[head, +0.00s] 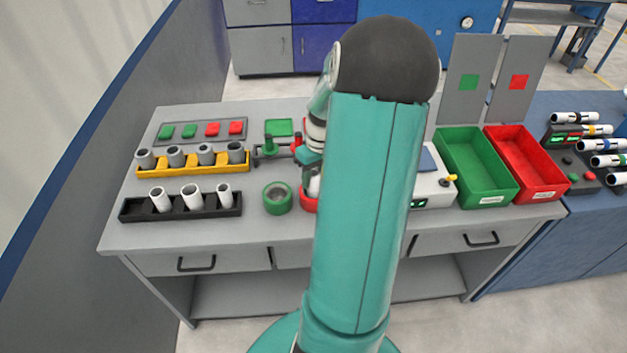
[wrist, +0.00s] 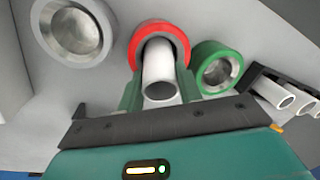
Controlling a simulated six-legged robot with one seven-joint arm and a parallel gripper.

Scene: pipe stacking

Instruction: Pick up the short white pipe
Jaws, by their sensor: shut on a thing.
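My gripper (wrist: 160,82) is shut on a white pipe (wrist: 161,72), with one green finger on each side of it. The pipe's near open end faces the wrist camera. Its far end lines up with the opening of a red round holder (wrist: 157,30); I cannot tell how deep it sits there. In the head view a sliver of the white pipe (head: 314,186) shows above the red holder (head: 308,203), beside my arm, which hides most of both and the fingers. Several white pipes (head: 191,196) stand tilted in a black rack (head: 180,212) at the left.
A green round holder (head: 277,199) stands between the black rack and the red holder. A yellow rack (head: 193,165) with grey pipes is behind. Green (head: 470,195) and red (head: 527,190) bins stand at the right. The bench's front strip is clear.

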